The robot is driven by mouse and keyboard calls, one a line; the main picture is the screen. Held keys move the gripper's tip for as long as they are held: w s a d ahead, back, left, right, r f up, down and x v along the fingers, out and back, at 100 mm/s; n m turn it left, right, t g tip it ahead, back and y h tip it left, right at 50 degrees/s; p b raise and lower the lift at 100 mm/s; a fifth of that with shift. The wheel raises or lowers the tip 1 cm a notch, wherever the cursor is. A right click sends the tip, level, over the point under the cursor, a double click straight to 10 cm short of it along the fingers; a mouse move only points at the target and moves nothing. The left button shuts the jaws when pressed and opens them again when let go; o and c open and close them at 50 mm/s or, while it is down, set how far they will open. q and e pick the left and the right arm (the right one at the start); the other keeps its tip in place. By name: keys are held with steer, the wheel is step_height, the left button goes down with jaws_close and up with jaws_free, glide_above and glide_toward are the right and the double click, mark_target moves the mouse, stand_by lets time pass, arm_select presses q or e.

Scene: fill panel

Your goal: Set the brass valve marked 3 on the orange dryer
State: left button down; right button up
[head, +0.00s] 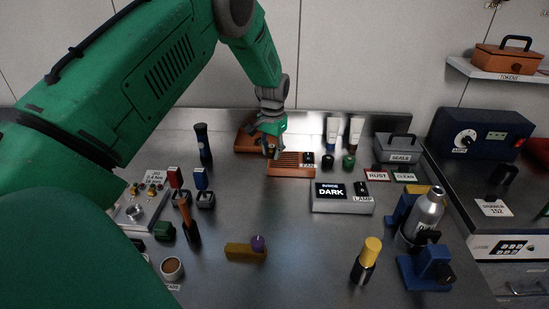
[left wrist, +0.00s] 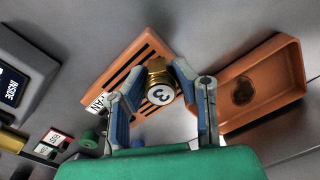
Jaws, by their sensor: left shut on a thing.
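The brass valve (left wrist: 157,72) carries a round white face marked 3. It sits between the fingertips of my left gripper (left wrist: 157,82), which is shut on it. The orange dryer (left wrist: 138,62), a slotted box with a FAN label, lies right behind the valve in the left wrist view. I cannot tell whether the valve touches it. In the head view the dryer (head: 291,171) is at the middle back of the bench, with my left gripper (head: 271,153) at its left rear. The valve is mostly hidden there. My right gripper is not in view.
An open orange tray (left wrist: 279,103) with a dark round mark inside lies beside the dryer; it shows in the head view (head: 245,142). The DARK lamp box (head: 343,204) stands in front. The centre is clear.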

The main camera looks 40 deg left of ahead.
mark_target(274, 165)
arm_select(q)
step_height(274, 165, down, 3)
steer(key=shift+a+r, duration=0.1)
steer(key=shift+r, duration=0.05)
steer(key=shift+d, duration=0.4)
steer(key=shift+d+r, duration=0.15)
steer(key=shift+d, duration=0.45)
steer(key=shift+d+r, duration=0.15)
steer(key=shift+d, duration=0.45)
steer(key=shift+d+f, duration=0.1)
steer(key=shift+a+f, duration=0.15)
steer(key=shift+a, duration=0.05)
steer(key=c, duration=1.3)
jaws_free()
steer(key=shift+s+a+f, duration=0.15)
steer(key=shift+a, duration=0.65)
steer(key=shift+s+a+f, duration=0.1)
steer(key=shift+a, duration=0.15)
steer(key=shift+w+d, duration=0.2)
steer(key=shift+d, duration=0.55)
steer(key=shift+s+a, duration=0.15)
steer(key=shift+a, duration=0.25)
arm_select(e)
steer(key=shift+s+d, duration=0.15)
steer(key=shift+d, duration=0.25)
